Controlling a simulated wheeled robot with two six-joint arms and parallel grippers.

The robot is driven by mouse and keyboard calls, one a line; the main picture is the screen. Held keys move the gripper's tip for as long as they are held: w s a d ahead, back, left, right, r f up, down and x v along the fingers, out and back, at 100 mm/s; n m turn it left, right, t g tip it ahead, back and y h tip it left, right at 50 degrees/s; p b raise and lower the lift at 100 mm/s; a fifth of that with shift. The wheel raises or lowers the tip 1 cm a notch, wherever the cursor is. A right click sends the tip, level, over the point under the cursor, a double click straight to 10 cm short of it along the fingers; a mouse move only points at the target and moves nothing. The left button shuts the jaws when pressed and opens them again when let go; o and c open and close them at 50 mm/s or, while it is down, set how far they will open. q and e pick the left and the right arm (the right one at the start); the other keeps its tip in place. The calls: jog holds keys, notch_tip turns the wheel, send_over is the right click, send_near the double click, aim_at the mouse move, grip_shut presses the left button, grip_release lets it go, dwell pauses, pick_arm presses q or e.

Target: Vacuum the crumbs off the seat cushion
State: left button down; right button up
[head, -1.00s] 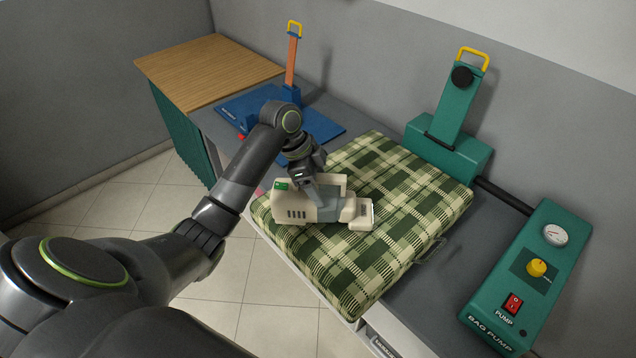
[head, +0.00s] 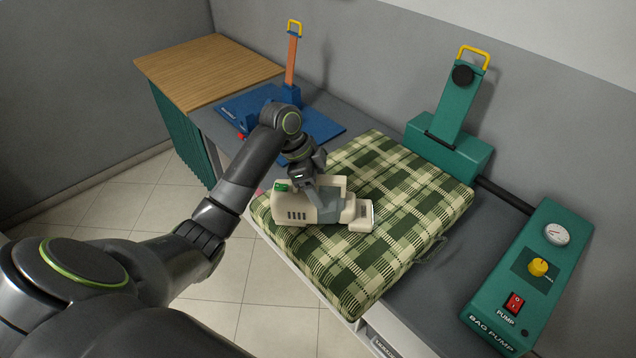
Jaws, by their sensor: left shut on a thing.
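The seat cushion (head: 408,222) is a thick green and cream plaid pad lying on the grey worktop. A cream hand vacuum (head: 296,208) with dark vent slots and a green button is over the cushion's left part, its nozzle pointing right. It is on or just above the fabric; I cannot tell which. My left gripper (head: 322,196) is shut on the vacuum's grey handle from above. No crumbs can be made out on the plaid, and the vacuum and arm hide part of it. My right gripper is not in the view.
A green bag pump (head: 520,285) with gauge, yellow knob and red switch stands at the right. A green sealer with a yellow handle (head: 450,130) is behind the cushion. A blue press (head: 262,112) and a wooden-topped table (head: 205,68) are at the back left.

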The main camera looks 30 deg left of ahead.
aim_at(333, 202)
pick_arm(q)
jog(key=shift+f, duration=0.45)
jog(key=shift+s+d+r+p, duration=0.15)
jog(key=shift+d+p, duration=0.1)
jog(key=shift+d, duration=0.15)
jog(key=shift+s+d+r+p, duration=0.1)
jog(key=shift+d+p, duration=0.1)
jog(key=shift+d, duration=0.2)
jog(key=shift+s+d+p, duration=0.2)
jog(key=shift+d+p, duration=0.05)
jog(key=shift+d, duration=0.3)
jog(key=shift+s+d+p, duration=0.2)
jog(key=shift+d+p, duration=0.05)
jog(key=shift+d, duration=0.3)
jog(key=shift+f+p, duration=0.2)
jog(key=shift+p, duration=0.1)
jog(key=shift+w+a+f, duration=0.1)
jog(key=shift+w+a, duration=0.2)
jog(key=shift+a, duration=0.65)
jog(key=shift+w+a+f, duration=0.1)
jog(key=shift+w+a, duration=0.15)
jog(key=shift+a, duration=0.65)
jog(key=shift+r, duration=0.15)
